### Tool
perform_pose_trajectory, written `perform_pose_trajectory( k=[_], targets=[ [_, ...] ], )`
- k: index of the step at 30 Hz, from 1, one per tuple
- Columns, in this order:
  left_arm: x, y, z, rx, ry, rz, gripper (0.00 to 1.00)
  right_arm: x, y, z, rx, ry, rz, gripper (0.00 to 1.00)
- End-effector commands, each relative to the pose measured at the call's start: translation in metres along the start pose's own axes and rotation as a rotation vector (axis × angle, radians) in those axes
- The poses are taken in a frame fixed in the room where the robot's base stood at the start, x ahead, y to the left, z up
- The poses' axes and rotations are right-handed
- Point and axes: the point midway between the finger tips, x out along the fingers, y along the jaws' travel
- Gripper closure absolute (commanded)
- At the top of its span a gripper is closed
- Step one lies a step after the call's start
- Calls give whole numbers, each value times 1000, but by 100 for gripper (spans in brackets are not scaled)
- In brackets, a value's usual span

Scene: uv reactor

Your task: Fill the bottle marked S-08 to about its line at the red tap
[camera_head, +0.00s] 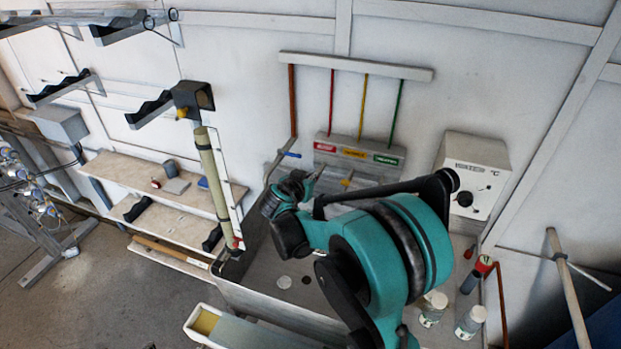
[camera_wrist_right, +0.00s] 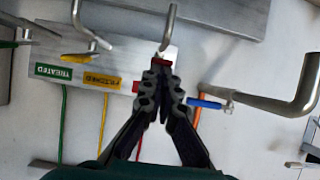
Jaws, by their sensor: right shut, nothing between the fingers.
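My teal right arm crosses the counter in the head view. Its gripper (camera_head: 318,172) reaches toward the tap panel below the red label (camera_head: 325,147). In the right wrist view the gripper (camera_wrist_right: 162,68) is shut and empty, its tips right at the small red lever of the red tap (camera_wrist_right: 164,62); I cannot tell whether they touch. The tap's bent spout (camera_wrist_right: 170,25) extends beyond the tips. Two clear bottles with pale lids, one (camera_head: 433,308) left of the other (camera_head: 471,322), stand at the lower right; their marks are unreadable. My arm hides part of the counter. My left gripper is out of view.
The yellow tap (camera_wrist_right: 76,57) and a blue-handled pipe (camera_wrist_right: 205,103) flank the red tap. A white heater box (camera_head: 472,175) with a dial hangs at the right. A long upright tube (camera_head: 213,175) stands at the left, near low shelves. Two small discs lie on the counter.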

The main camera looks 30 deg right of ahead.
Motion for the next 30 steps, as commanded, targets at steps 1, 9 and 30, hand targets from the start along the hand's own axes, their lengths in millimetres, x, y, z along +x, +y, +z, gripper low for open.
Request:
perform_pose_trajectory(
  k=[1, 9, 30],
  targets=[
    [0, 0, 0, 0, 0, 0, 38, 0, 0, 0, 0, 0, 0, 100],
    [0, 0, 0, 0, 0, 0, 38, 0, 0, 0, 0, 0, 0, 100],
    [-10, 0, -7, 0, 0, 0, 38, -7, 0, -15, 0, 0, 0, 100]
  ],
)
